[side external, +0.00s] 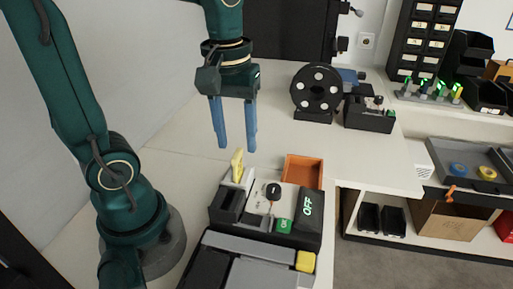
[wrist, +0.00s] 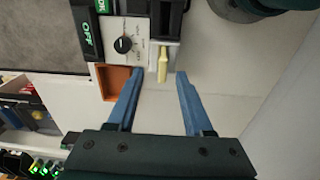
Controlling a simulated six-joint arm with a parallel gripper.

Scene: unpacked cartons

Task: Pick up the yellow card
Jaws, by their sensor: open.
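The yellow card (side external: 238,166) stands upright at the back left of the grey device, by a small white holder. In the wrist view the yellow card (wrist: 162,64) shows as a narrow strip beyond and between my fingertips. My gripper (side external: 236,149) has two blue fingers pointing down. It is open and empty, above the card and apart from it. In the wrist view my gripper (wrist: 156,72) has its fingers spread to either side of the card. The card's lower end is partly hidden by its holder.
The device carries a dial panel (side external: 267,200) and a dark block marked OFF (side external: 308,206). An orange tray (side external: 303,170) sits right of the card. A black reel (side external: 316,90) stands farther back. The white tabletop (side external: 185,160) left of the card is clear.

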